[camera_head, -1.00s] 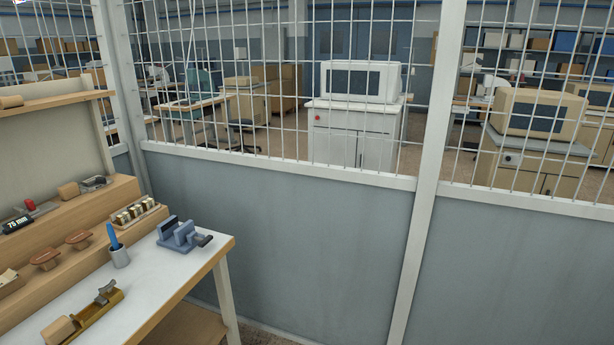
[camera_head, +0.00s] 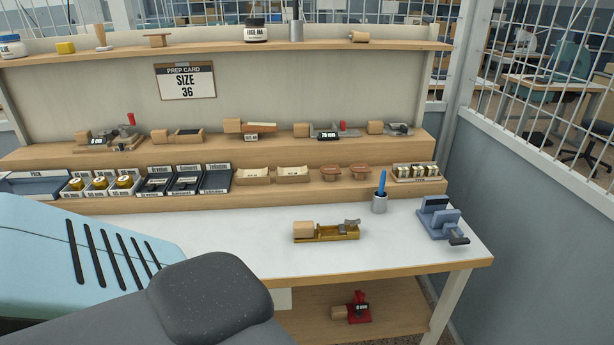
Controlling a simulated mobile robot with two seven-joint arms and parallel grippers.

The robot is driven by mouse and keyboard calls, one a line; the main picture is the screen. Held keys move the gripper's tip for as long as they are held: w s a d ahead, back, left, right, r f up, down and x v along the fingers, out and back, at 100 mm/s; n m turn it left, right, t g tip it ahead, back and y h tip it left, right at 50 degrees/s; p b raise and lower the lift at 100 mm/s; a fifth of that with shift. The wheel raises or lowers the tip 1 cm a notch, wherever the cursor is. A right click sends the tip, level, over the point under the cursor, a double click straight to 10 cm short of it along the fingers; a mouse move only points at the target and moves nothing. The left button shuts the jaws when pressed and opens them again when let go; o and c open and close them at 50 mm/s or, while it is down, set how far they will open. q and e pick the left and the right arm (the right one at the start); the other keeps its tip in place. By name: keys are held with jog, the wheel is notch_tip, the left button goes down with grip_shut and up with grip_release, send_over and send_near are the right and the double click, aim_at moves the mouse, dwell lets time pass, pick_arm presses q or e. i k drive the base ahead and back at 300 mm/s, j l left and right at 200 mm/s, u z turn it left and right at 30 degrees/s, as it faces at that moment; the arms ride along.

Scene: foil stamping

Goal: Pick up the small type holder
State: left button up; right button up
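Several wooden-handled tools that look like type holders are in view; I cannot tell for certain which is the small one. A brass-coloured holder (camera_head: 332,232) lies on the white tabletop. A red tool with a wooden handle (camera_head: 355,307) sits on the shelf below. Neither gripper is in view.
A blue-grey vise (camera_head: 440,220) and a cup (camera_head: 379,203) with a blue tool stand on the right tabletop (camera_head: 250,240). Trays and spools line the lower step. A mesh fence (camera_head: 545,100) stands right. The front middle tabletop is clear.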

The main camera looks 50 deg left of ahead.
aim_at(304, 232)
jog(key=i+l+u, duration=0.2)
jog(key=u, duration=0.25)
jog(key=i+l+u, duration=0.1)
jog(key=l+u, duration=0.35)
jog(key=i+l+u, duration=0.2)
jog(key=l, duration=0.2)
jog(key=l+u, duration=0.25)
jog(key=k+l, duration=0.05)
jog(key=l, duration=0.05)
